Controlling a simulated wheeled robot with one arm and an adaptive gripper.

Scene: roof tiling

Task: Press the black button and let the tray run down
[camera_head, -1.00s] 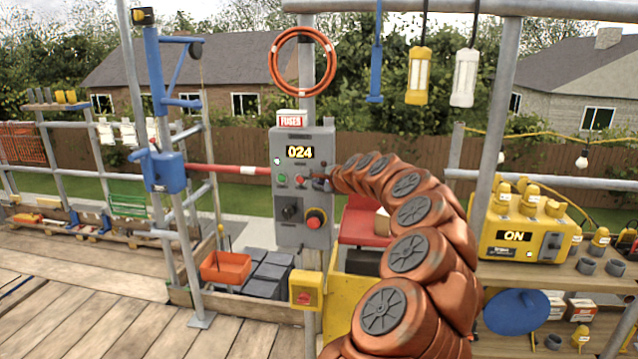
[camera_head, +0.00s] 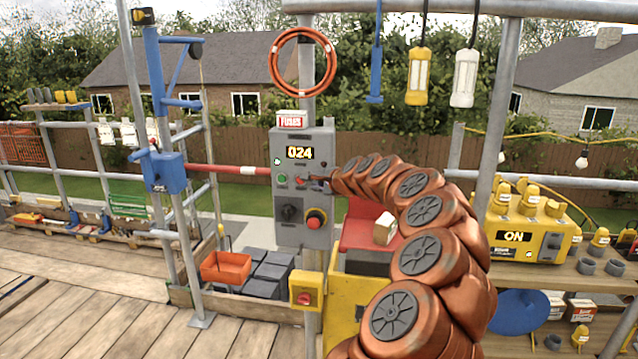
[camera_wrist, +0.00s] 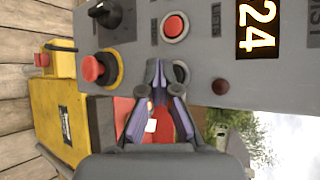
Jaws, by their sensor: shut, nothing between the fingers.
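A grey control box (camera_head: 290,214) on a post shows 024 on its display (camera_head: 299,153). A row of small buttons runs below the display, with a green one (camera_head: 282,179) and a red one (camera_head: 300,181). My gripper (camera_head: 318,181) is shut and empty at the right end of this row. An orange tray (camera_head: 225,267) sits low, left of the box.
A red mushroom button (camera_head: 315,220) and a dark rotary knob (camera_head: 290,210) are lower on the box. A red bar (camera_head: 228,170) runs left to a blue hoist post (camera_head: 166,172). A pale block (camera_head: 384,229) lies on a red surface (camera_head: 357,222) behind my arm.

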